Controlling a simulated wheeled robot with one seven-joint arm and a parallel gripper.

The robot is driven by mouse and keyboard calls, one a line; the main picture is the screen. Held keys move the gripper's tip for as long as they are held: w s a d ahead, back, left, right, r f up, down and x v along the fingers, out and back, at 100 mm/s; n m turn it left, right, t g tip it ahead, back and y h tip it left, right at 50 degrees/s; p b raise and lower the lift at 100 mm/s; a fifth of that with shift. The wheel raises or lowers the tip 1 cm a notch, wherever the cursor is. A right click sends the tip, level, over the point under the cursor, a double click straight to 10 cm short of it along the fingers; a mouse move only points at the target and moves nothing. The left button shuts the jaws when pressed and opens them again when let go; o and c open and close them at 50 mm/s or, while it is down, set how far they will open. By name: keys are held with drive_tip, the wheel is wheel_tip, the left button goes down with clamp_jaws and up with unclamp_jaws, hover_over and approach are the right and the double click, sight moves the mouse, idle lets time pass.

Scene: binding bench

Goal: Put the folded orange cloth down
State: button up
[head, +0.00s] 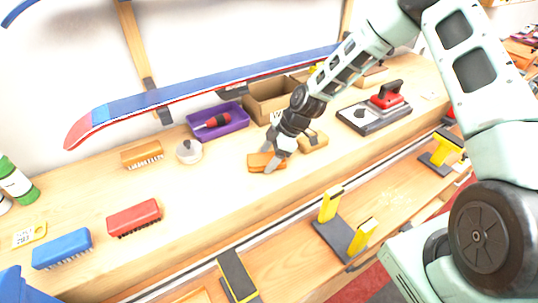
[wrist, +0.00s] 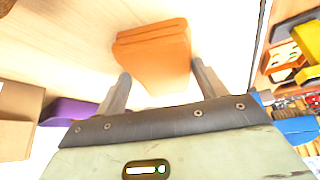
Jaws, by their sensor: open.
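The folded orange cloth (head: 260,163) lies on the light wooden bench top, near the middle of the head view. In the wrist view the cloth (wrist: 155,48) shows as a stack of flat folds. My gripper (head: 270,165) points down at the cloth and its jaws are open. In the wrist view my gripper's two fingers (wrist: 161,70) stand apart, one on each side of the cloth's near end. I cannot tell whether either finger touches it. The fingers hide part of the cloth in the head view.
A tan block (head: 314,140) lies close behind my gripper. Behind are a purple tray (head: 219,122), a cardboard box (head: 264,99) and a white pot (head: 189,151). Red (head: 134,218) and blue (head: 62,249) brushes lie left. Bench space in front of the cloth is clear.

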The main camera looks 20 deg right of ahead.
drive_tip(key=shift+s+f, duration=0.35)
drive_tip(key=shift+s, duration=0.25)
drive_tip(key=shift+a+r+p, duration=0.1)
drive_tip(key=shift+r+p, duration=0.15)
drive_tip(key=shift+p, duration=0.15)
drive_tip(key=w+b+v, duration=0.1)
drive_tip(key=b+v, duration=0.3)
drive_tip(key=v, duration=0.7)
drive_tip(key=s+a+r+m+g+h, duration=0.1)
drive_tip(key=s+a+r+h, duration=0.15)
drive_tip(key=s+a, duration=0.3)
drive_tip(key=s+a+r+m+g+h, duration=0.1)
drive_tip(key=s+a+r, duration=0.2)
drive_tip(key=s+a, duration=0.3)
drive_tip(key=s+r+m+h, duration=0.1)
drive_tip(key=s+r+m, duration=0.1)
drive_tip(key=s, duration=0.8)
drive_tip(key=s+r+m, duration=0.3)
drive_tip(key=s+m, duration=0.1)
drive_tip(key=s, duration=0.5)
drive_tip(key=shift+s+a+r+t+h, duration=0.3)
drive_tip(key=shift+s+a+r+h, duration=0.05)
